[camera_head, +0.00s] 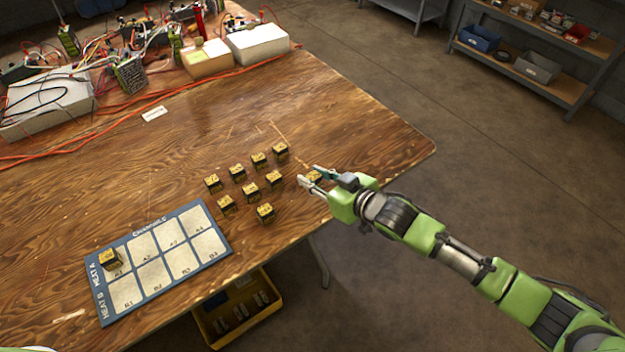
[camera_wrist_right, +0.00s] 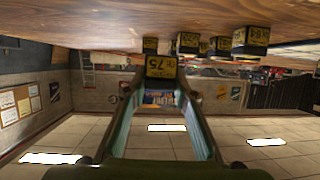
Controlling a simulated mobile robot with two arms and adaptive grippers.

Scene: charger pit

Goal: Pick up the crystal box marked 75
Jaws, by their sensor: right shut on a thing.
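The crystal box marked 75 is a small black and yellow cube (camera_wrist_right: 161,68); its label reads in the right wrist view, where the picture is upside down. It also shows in the head view (camera_head: 315,175), partly hidden by the fingers. My right gripper (camera_head: 311,179) is shut on this box near the table's right part, with a finger on either side. In the wrist view the box sits between the fingertips (camera_wrist_right: 161,80), close to the tabletop; I cannot tell if it touches the wood. My left gripper is not in view.
Several similar boxes (camera_head: 249,189) stand left of the gripper on the wooden table (camera_head: 350,130). A blue channel mat (camera_head: 226,252) lies at front left, with one box (camera_head: 110,259) on its A1 cell. Wires and electronics (camera_head: 130,75) fill the back left. The table's right part is clear.

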